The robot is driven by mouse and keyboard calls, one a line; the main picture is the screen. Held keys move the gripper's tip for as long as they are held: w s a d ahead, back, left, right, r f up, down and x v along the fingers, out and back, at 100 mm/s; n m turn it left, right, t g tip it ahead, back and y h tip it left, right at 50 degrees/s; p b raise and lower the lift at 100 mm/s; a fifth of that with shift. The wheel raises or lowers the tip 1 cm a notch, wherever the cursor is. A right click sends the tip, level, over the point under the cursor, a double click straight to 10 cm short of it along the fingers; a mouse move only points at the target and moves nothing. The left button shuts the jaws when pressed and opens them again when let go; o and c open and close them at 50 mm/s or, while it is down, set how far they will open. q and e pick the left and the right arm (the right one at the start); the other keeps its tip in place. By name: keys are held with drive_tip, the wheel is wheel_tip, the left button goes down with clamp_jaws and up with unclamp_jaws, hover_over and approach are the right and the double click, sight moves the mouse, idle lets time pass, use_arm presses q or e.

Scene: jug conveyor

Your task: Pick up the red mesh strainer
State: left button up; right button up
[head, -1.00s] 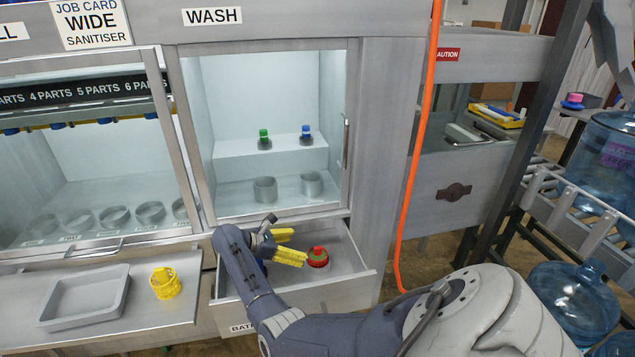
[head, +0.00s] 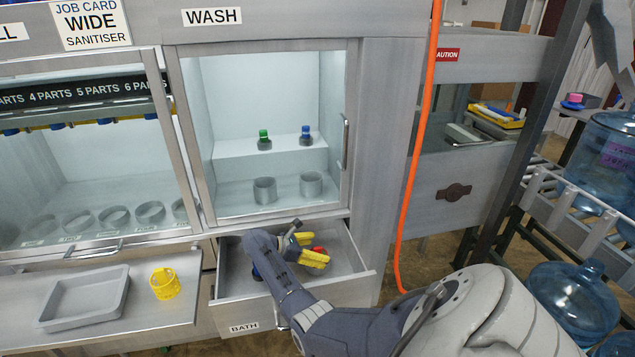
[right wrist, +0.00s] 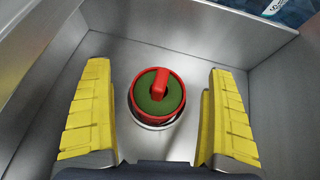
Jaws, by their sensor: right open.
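The red mesh strainer (right wrist: 161,82), a round red piece with a raised handle and a green face inside, sits in the open metal drawer (head: 345,287). In the right wrist view it lies centred between my two yellow fingers, apart from both, with a pale rim below it. In the head view only a bit of its red (head: 320,250) shows behind the fingers. My right gripper (head: 311,249) is open and empty over the drawer, the fingers spread to either side of the strainer. My left gripper is not in view.
The drawer walls stand close around my right gripper. A yellow basket (head: 165,284) and a grey tray (head: 85,300) stand on the left shelf. An orange hose (head: 412,165) hangs right of the drawer.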

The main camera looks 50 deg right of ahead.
drive_tip(key=shift+d, duration=0.1)
drive_tip(key=shift+c, duration=0.4)
drive_tip(key=shift+s+f, duration=0.1)
drive_tip(key=shift+f, duration=0.1)
clamp_jaws()
